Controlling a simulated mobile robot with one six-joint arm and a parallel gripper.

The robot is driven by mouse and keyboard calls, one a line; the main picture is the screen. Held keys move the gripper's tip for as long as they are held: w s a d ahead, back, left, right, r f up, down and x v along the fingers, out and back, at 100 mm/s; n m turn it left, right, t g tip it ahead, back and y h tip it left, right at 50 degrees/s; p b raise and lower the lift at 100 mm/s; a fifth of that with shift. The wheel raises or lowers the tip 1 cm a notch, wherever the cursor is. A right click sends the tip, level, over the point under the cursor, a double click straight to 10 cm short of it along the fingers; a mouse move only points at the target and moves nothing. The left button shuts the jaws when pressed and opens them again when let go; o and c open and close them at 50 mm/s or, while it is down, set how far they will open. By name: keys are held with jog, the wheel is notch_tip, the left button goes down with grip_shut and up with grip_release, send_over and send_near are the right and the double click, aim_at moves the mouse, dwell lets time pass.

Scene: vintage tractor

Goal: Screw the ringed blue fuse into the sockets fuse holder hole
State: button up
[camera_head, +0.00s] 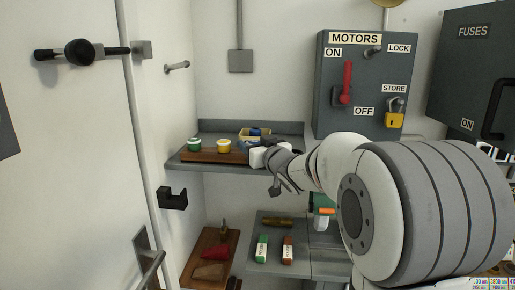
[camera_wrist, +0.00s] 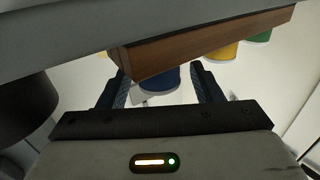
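A blue fuse (camera_wrist: 158,84) sits on the wooden rack (camera_wrist: 200,40) in the wrist view, with a pale band visible at its lower edge. My gripper (camera_wrist: 160,76) is open, with its two dark fingers on either side of this fuse and visible gaps between them. In the head view, the blue fuse (camera_head: 243,145) is at the right of the rack (camera_head: 205,156), partly hidden by my gripper. Whether it has a ring is hard to tell there. I see no fuse holder hole clearly; the grey FUSES cabinet (camera_head: 474,75) is at the right.
A yellow fuse (camera_head: 223,145) and a green fuse (camera_head: 194,146) stand on the rack. A small yellowish tray (camera_head: 247,138) with blue items is behind on the grey shelf (camera_head: 188,167). The MOTORS box (camera_head: 345,110) hangs on the wall. Lower shelves hold several loose items.

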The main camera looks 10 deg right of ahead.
jog(key=c, duration=1)
